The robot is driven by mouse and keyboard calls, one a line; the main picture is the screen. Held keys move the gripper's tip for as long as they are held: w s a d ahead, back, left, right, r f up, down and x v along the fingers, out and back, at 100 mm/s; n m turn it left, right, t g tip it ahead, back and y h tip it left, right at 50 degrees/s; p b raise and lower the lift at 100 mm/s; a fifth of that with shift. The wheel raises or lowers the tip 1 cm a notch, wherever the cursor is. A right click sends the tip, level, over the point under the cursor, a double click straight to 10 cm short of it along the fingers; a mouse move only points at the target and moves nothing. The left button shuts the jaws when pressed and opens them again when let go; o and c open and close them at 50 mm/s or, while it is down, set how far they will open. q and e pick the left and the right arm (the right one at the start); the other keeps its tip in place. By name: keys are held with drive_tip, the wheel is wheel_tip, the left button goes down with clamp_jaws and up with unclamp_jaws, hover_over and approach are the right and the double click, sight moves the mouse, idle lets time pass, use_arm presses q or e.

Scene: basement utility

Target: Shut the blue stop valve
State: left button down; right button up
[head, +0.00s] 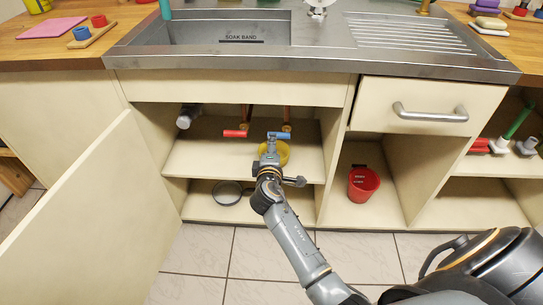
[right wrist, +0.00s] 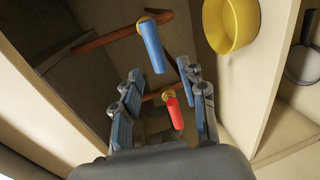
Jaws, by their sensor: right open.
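The blue stop valve's lever handle (head: 284,134) is under the sink, on a copper pipe at the back of the open cabinet. In the right wrist view the blue handle (right wrist: 152,45) lies just beyond the fingertips, roughly between their lines. My right gripper (head: 270,148) reaches into the cabinet just in front of it. In the wrist view the right gripper (right wrist: 163,78) is open with nothing between its fingers. I cannot tell whether a finger touches the handle. My left gripper is not in view.
A red lever handle (head: 235,133) sits left of the blue one. A yellow round container (head: 283,154) is on the shelf behind my gripper. A grey round dish (head: 227,192) and a red bucket (head: 363,184) are lower down. The open cabinet door (head: 85,215) stands at left.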

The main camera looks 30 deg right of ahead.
drive_tip(key=v, duration=0.5)
drive_tip(key=shift+s, duration=0.1)
idle(0.3)
